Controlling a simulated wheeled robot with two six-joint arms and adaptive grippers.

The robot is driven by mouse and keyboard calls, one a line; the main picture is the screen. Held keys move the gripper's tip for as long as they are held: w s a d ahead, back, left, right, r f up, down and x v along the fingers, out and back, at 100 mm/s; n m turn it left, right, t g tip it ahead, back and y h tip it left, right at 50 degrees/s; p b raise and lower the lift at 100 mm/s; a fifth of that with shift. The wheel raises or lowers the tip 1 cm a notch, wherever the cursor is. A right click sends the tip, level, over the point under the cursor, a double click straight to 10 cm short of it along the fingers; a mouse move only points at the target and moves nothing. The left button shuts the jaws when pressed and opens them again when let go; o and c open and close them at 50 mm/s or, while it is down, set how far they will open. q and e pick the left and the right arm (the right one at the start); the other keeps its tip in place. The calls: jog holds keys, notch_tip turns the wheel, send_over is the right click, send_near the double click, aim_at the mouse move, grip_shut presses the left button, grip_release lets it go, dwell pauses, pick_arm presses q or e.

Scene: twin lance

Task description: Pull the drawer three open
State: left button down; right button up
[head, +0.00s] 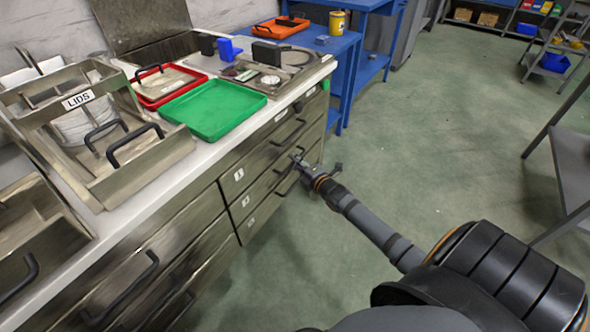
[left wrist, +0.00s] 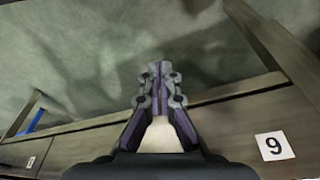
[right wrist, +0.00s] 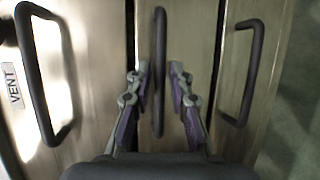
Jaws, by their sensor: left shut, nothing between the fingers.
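A column of three metal drawers with dark bar handles stands below the counter in the head view. Its number labels, such as the top one (head: 239,174), are too small to read surely, so I cannot tell which drawer is three. My right gripper (head: 303,165) is at these drawer fronts. In the right wrist view my right gripper (right wrist: 159,95) is open, its fingers on either side of the middle handle (right wrist: 159,50), with gaps visible. The fronts look closed.
Another handle (right wrist: 45,80) and a handle (right wrist: 238,70) flank the middle one. On the counter are a green tray (head: 213,108), a red tray (head: 160,88) and a LIDS bin (head: 165,160). A blue table (head: 335,45) stands behind. The green floor (head: 450,110) is open at right.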

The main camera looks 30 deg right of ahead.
pick_arm(q)
jog(key=shift+d+r+b, duration=0.35)
jog(key=shift+r+b, duration=0.05)
jog(key=shift+r, duration=0.5)
jog(key=shift+d+r+b, duration=0.35)
jog(key=shift+r, duration=0.5)
pick_arm(e)
jog(key=shift+w+a+f, duration=0.1)
jog(key=shift+w, duration=0.25)
grip_shut()
